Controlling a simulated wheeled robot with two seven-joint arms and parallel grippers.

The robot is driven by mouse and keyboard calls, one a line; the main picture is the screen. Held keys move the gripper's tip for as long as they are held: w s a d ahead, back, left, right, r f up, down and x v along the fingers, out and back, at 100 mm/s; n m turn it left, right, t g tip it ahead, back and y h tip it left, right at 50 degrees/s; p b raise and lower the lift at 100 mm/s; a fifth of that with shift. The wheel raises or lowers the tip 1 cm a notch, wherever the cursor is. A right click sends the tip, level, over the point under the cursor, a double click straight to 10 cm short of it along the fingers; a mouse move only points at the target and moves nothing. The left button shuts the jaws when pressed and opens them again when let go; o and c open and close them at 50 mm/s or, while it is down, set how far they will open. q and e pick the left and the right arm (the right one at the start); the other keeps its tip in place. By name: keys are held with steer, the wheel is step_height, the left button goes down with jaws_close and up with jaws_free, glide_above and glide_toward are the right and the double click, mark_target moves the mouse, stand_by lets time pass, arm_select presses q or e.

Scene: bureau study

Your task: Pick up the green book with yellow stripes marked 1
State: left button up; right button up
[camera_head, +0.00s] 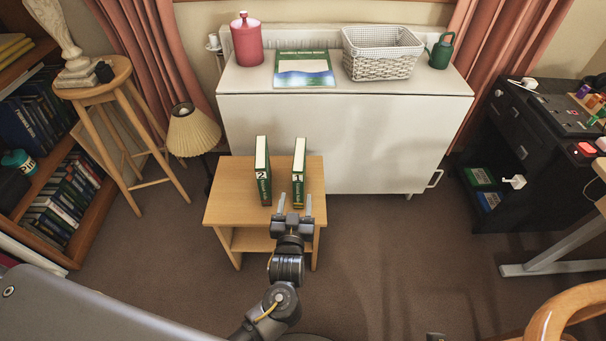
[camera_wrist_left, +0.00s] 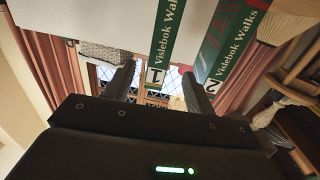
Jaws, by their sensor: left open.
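The green book marked 1 (camera_head: 299,172) stands upright on a small wooden side table (camera_head: 229,205), spine toward me. Its spine also shows in the left wrist view (camera_wrist_left: 167,36), with the label 1 low between the fingers. A similar green book marked 2 (camera_head: 264,176) stands to its left, with a gap between them; it also shows in the left wrist view (camera_wrist_left: 229,47). My left gripper (camera_head: 295,203) is open and empty, at the near side of book 1, its fingers pointing toward the spine. Whether they touch it I cannot tell.
Behind the table stands a white cabinet (camera_head: 340,130) with a red canister (camera_head: 246,40), a flat book (camera_head: 304,70), a woven basket (camera_head: 381,55) and a green pot (camera_head: 441,52). A lamp (camera_head: 193,131) and stool (camera_head: 97,91) are left. Floor to the right is clear.

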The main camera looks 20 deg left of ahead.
mark_target(297, 182)
arm_select(q)
steer(key=w, duration=0.3)
steer(key=w+a+r, duration=0.1)
steer(key=w, duration=0.1)
steer(key=shift+w+b, duration=0.2)
steer(key=shift+b, duration=0.1)
steer(key=shift+w+a+b, duration=0.15)
steer(key=shift+w+b, duration=0.05)
steer(key=shift+w, duration=0.9)
steer(key=shift+w+a+b, duration=0.15)
steer(key=shift+w+b, duration=0.05)
steer(key=shift+w, duration=0.85)
steer(key=shift+w+a, duration=0.15)
steer(key=shift+w, duration=0.45)
steer(key=c, duration=1.1)
steer(key=shift+r, duration=0.1)
jaws_close()
arm_select(e)
steer(key=v, duration=0.4)
steer(key=shift+w+r, duration=0.25)
steer(key=shift+w, duration=0.05)
